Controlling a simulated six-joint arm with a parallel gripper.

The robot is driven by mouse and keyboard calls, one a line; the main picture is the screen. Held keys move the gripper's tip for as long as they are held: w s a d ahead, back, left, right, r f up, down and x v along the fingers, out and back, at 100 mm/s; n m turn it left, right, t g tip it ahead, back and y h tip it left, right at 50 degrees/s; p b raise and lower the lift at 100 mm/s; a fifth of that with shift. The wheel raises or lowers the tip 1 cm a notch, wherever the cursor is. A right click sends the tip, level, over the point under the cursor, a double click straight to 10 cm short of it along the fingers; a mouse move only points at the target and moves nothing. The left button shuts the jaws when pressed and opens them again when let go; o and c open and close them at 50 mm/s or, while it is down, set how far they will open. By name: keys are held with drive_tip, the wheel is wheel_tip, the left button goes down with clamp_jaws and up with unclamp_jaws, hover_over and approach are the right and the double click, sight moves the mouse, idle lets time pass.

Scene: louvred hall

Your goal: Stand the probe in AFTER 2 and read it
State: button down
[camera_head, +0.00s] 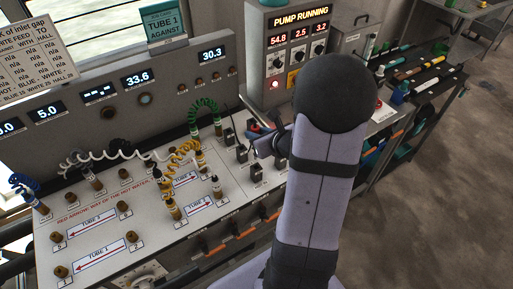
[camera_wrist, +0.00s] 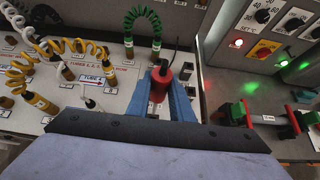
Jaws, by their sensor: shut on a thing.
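My gripper (camera_wrist: 160,92) has blue fingers and is shut on a red cylindrical probe (camera_wrist: 159,82), from which a thin black lead runs up. In the wrist view it is over the white bench panel, just below the green coiled lead's plugs. In the head view my gripper (camera_head: 262,140) is largely hidden behind my arm, over the right part of the panel (camera_head: 130,206). The panel has brown sockets, red arrows and tube labels. I cannot make out which socket is AFTER 2. One display (camera_head: 98,94) shows only dashes; others read 33.6 (camera_head: 138,79) and 30.3 (camera_head: 211,55).
Green (camera_head: 204,104), yellow (camera_head: 183,160) and white (camera_head: 110,155) coiled leads rise from the panel left of my gripper. A grey box (camera_head: 297,50) reads PUMP RUNNING behind it. Red-and-green valves (camera_wrist: 232,113) stand to the right in the wrist view.

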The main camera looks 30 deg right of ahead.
drive_tip(key=shift+w+a+f+b, duration=0.15)
drive_tip(key=shift+f+b, duration=0.1)
drive_tip(key=shift+f, duration=0.4)
drive_tip(key=shift+w+a+f+b, duration=0.1)
drive_tip(key=shift+w+f+b, duration=0.1)
drive_tip(key=shift+f, duration=0.4)
drive_tip(key=w+r+n+g+y, duration=0.1)
drive_tip(key=w+r+n+y, duration=0.3)
drive_tip(key=w+r, duration=0.3)
drive_tip(key=w, duration=0.2)
drive_tip(key=shift+w+d+n+b, duration=0.3)
drive_tip(key=shift+d+n+b, duration=0.1)
drive_tip(key=shift+f, duration=0.25)
